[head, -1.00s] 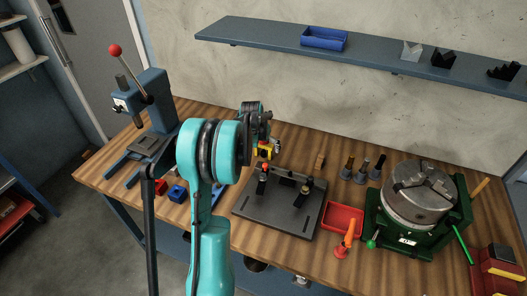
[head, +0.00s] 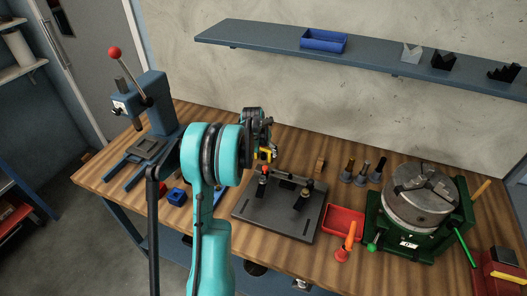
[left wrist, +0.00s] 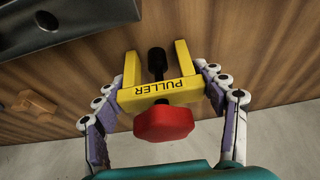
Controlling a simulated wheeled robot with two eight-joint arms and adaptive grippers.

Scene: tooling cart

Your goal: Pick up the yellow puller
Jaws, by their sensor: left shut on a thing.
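The yellow puller (left wrist: 160,92) is a yellow two-legged bracket lettered "PULLER", with a black screw and a red knob. In the left wrist view my left gripper (left wrist: 160,95) is shut on it, with one finger against each side of the yellow bar. In the head view the puller (head: 265,154) shows small and partly hidden by my left gripper (head: 262,148), behind the dark fixture plate. It appears to be above the wooden bench, but the exact height is hard to tell. My right gripper is out of view.
The dark fixture plate (head: 280,213) with clamps lies just in front. A red tray (head: 344,221), an orange-handled tool (head: 349,238), several upright holders (head: 362,171) and a green-based chuck (head: 422,195) are to the right. A blue arbor press (head: 150,105) stands left.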

